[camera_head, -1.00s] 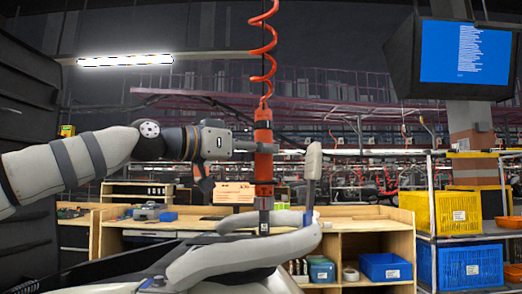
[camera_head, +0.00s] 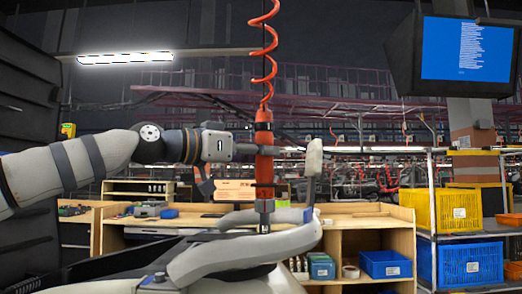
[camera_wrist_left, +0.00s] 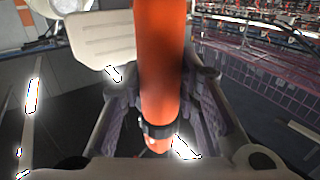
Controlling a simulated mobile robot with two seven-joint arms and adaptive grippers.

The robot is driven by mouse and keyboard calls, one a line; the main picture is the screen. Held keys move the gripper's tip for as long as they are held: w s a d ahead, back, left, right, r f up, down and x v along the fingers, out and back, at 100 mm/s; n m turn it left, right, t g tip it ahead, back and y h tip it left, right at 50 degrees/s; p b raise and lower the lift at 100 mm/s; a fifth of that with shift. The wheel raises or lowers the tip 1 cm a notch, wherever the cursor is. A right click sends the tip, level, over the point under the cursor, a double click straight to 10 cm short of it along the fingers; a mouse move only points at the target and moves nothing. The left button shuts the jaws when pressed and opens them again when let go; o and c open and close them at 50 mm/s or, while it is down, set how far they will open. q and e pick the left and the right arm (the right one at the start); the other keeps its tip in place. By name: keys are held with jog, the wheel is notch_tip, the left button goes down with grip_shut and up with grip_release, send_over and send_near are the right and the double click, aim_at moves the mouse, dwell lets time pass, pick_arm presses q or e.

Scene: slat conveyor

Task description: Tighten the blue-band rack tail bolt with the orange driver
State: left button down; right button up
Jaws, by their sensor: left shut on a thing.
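The orange driver (camera_head: 264,150) hangs upright from a red coiled hose in the head view. My left gripper (camera_head: 254,149) comes in from the left and is shut on its body. The driver's orange body also fills the middle of the left wrist view (camera_wrist_left: 160,65), between the fingers. The driver's dark lower end (camera_head: 264,214) is beside the pale grey frame tubes (camera_head: 245,248). A small blue mark (camera_head: 307,215) shows at the foot of an upright grey post (camera_head: 313,172) to the right. I cannot make out the bolt, or whether the tip touches anything. My right gripper is out of view.
A wooden workbench (camera_head: 375,220) stands behind the frame, with a blue bin (camera_head: 385,264) in it. A shelf at right holds a yellow crate (camera_head: 455,210) and a blue crate (camera_head: 470,266). A monitor (camera_head: 465,52) hangs at upper right.

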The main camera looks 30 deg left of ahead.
pick_arm(q)
jog(key=shift+f, duration=0.8)
dwell(0.9)
jog(key=shift+w, duration=0.1)
jog(key=shift+r, duration=0.3)
